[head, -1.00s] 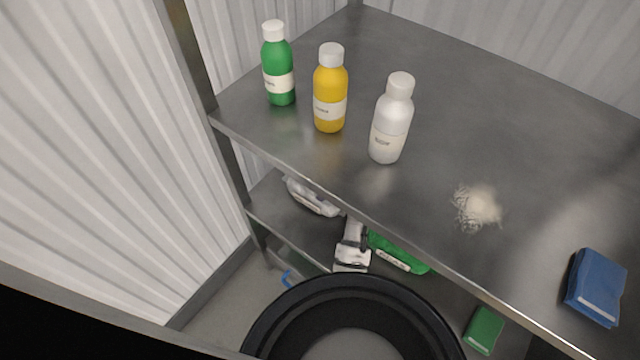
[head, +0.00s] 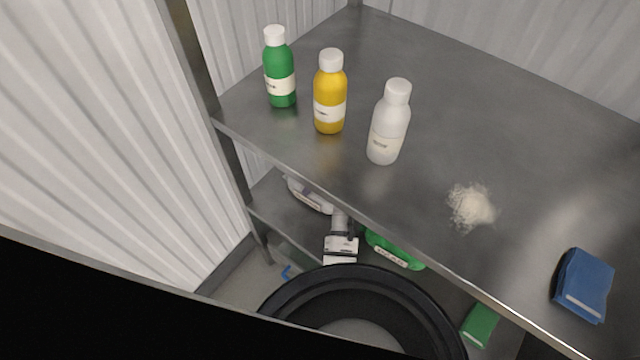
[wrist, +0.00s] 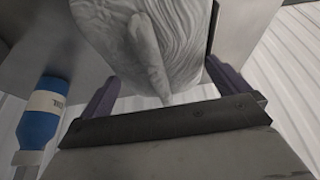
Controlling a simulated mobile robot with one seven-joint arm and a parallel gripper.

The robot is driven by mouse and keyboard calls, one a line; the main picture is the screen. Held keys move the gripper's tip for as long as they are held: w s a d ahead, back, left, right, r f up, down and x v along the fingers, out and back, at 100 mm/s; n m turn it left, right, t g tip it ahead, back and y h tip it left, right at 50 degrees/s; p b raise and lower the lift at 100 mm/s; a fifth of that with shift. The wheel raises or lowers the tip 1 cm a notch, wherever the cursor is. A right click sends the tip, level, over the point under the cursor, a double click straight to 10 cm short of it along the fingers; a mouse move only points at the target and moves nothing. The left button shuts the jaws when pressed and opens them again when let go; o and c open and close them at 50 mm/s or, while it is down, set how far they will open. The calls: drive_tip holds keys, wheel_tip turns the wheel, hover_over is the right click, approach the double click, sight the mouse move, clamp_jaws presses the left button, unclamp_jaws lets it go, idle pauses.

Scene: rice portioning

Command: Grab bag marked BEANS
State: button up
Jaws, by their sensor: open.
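On the lower shelf, a white-grey bag (head: 311,195) with a label lies at the left, and a green bag (head: 394,251) with a white label lies to its right. Both labels are too small to read, so I cannot tell which says BEANS. My gripper (head: 341,246) is between them, partly hidden below the upper shelf edge. In the wrist view, my gripper (wrist: 160,72) is open, with a finger on either side of a grey-white wrinkled bag (wrist: 135,40). No label shows on that bag there, and I cannot tell whether the fingers touch it.
The upper shelf (head: 480,110) holds a green bottle (head: 280,75), a yellow bottle (head: 329,95), a white bottle (head: 387,125), spilled grains (head: 472,205) and a blue pack (head: 583,285). A green box (head: 479,324) is lower right. A blue bottle (wrist: 42,115) is left of my gripper.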

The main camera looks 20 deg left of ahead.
drive_tip(key=shift+f, duration=0.25)
idle(0.3)
